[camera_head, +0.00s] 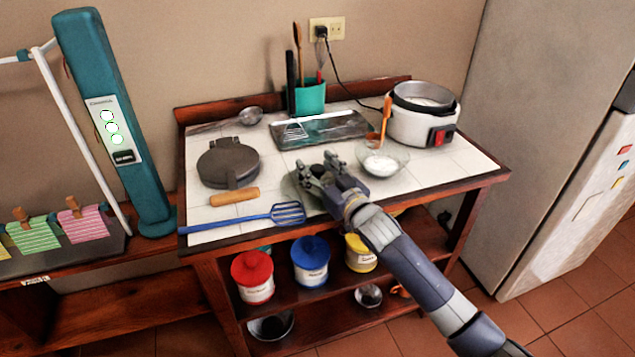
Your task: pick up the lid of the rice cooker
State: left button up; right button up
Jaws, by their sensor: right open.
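The white rice cooker (424,126) stands at the back right of the tiled table, with a red switch on its front. Its top is open and its grey inner pot (425,92) shows, with white contents. A greyish-green round thing (293,194), which may be the lid, lies at the table's front middle, mostly hidden by my right gripper. My right gripper (317,170) is open, with its fingers over or beside this round thing; I cannot tell whether they touch it. Nothing shows between its fingers. My left gripper is not in view.
A glass bowl with white contents (383,163) and an orange spoon stands right of my gripper. A dark waffle iron (229,163), a blue spatula (268,214) and a rolling pin (234,197) lie left. A dark tray (345,124) and teal utensil holder (309,97) are behind.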

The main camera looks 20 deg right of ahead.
grip_shut()
